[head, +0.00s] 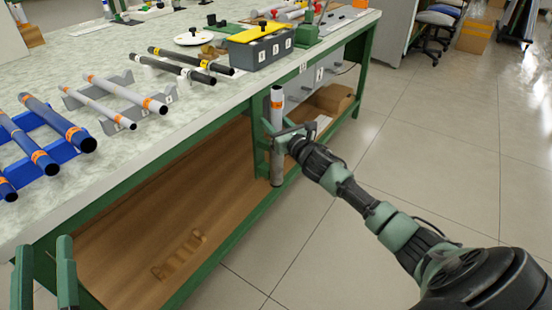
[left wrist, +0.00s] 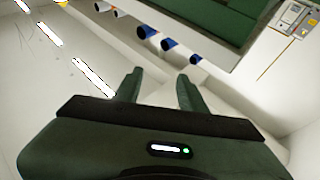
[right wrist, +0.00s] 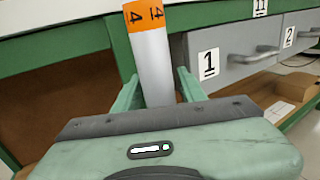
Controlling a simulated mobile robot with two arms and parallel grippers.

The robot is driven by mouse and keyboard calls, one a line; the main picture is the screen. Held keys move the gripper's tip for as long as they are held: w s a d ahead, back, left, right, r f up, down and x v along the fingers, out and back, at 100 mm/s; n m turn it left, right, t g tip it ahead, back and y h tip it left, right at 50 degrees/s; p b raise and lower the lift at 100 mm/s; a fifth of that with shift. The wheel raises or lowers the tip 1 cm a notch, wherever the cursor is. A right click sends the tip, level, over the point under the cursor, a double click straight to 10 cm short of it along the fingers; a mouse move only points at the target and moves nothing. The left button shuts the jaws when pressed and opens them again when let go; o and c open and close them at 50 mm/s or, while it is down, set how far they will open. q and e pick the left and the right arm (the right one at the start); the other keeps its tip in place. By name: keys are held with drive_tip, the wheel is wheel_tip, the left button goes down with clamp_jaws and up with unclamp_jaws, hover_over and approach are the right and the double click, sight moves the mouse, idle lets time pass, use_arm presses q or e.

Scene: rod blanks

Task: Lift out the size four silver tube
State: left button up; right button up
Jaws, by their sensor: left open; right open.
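A silver tube (head: 277,98) with an orange band is upright in front of the bench edge. In the right wrist view the tube (right wrist: 153,68) shows a 4 on its orange band. My right gripper (head: 277,137) is around the tube, one finger on each side; in the right wrist view its fingers (right wrist: 160,92) look apart, with a gap on the right. I cannot tell whether either finger touches the tube. Two other silver tubes (head: 125,93) with orange bands lie on a grey rack (head: 72,102). My left gripper (head: 45,275) is open and empty, low at the left.
Blue tubes (head: 58,122) on a blue rack (head: 62,149) and black tubes (head: 182,66) lie along the bench (head: 180,116). A grey box with a yellow lid (head: 262,32) stands further back. Drawers and a green bench leg are close behind the upright tube.

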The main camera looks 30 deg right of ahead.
drive_tip(key=shift+w, duration=0.4)
drive_tip(key=c, duration=0.7)
use_arm(q)
drive_tip(key=shift+s+r+t, duration=0.2)
drive_tip(key=shift+r+t, duration=0.1)
drive_tip(key=shift+r, duration=0.15)
use_arm(e)
drive_tip(key=shift+c, duration=0.2)
drive_tip(key=shift+r, duration=0.15)
